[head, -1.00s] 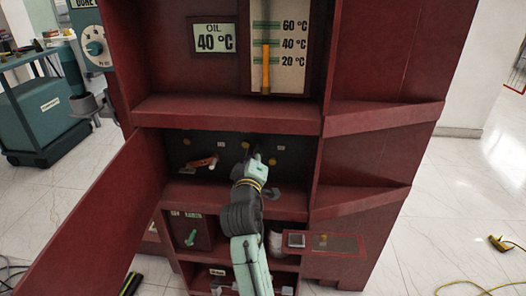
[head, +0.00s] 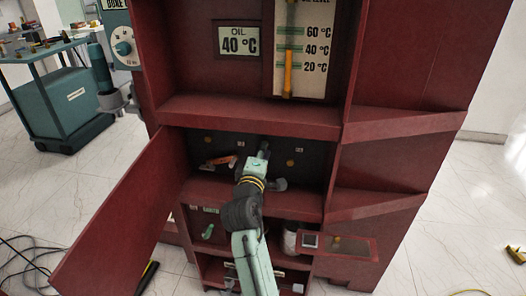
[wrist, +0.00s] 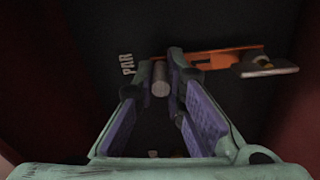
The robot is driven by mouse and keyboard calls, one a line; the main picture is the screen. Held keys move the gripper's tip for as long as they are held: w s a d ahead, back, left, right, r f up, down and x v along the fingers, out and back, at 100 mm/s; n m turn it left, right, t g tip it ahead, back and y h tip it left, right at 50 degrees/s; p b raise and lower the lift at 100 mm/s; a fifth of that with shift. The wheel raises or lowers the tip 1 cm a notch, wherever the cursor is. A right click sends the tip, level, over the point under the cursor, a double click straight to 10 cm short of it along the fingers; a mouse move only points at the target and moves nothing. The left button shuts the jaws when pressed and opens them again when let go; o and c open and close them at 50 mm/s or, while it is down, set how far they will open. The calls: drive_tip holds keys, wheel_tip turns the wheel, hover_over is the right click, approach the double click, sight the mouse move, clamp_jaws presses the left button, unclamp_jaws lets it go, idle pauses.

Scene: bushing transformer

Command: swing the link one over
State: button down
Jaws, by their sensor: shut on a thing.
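The orange link (head: 220,162) lies across the dark panel (head: 318,172) of the red cabinet's open middle bay, left of my gripper (head: 264,150). In the wrist view the link (wrist: 225,53) runs right from my fingertips to a pale grey end piece (wrist: 268,69). My gripper (wrist: 158,72) has its purple-padded fingers closed around a short grey peg (wrist: 160,87) by the link's left end. I cannot tell whether the peg is part of the link. A "PAR" label (wrist: 127,64) is left of the fingers.
Brass studs (head: 291,163) show on the panel. The bay's red walls and lower shelf (head: 300,205) surround my arm. An open red door (head: 125,215) stands at left. A small ledge (head: 350,248) juts out at lower right.

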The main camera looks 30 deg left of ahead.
drive_tip(key=c, duration=1.9)
unclamp_jaws()
drive_tip(key=shift+a+f, duration=0.1)
drive_tip(key=v, duration=1.2)
